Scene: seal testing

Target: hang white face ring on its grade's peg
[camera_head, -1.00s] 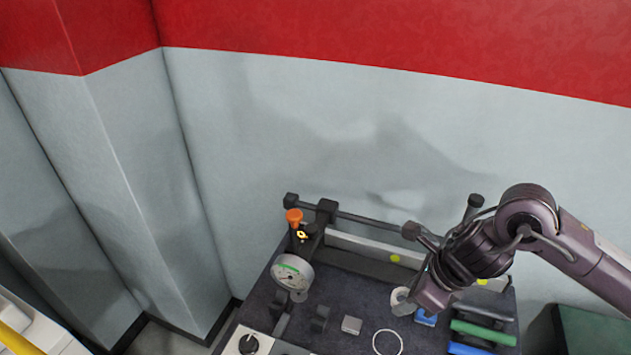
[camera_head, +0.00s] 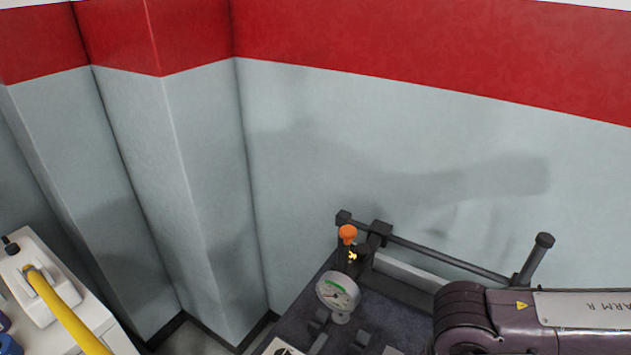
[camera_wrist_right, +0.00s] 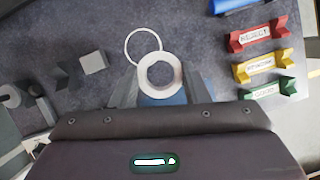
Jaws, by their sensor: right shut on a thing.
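The white face ring (camera_wrist_right: 161,94) is in the right wrist view, a thick white ring with its round opening facing the camera. My right gripper (camera_wrist_right: 159,84) is shut on it, with one dark finger on each side. A blue thing (camera_wrist_right: 180,98) shows partly behind the ring. Three labelled blocks stand to the right: red (camera_wrist_right: 258,37), yellow (camera_wrist_right: 258,69) and green (camera_wrist_right: 266,92); the red label appears to read REJECT. I cannot make out a peg clearly. In the head view my right arm covers the bench's right part, and my left gripper is not in view.
A thin white circle (camera_wrist_right: 129,44) lies on the dark bench top (camera_wrist_right: 200,38) beyond the ring. A grey block (camera_wrist_right: 93,62) is left of it.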

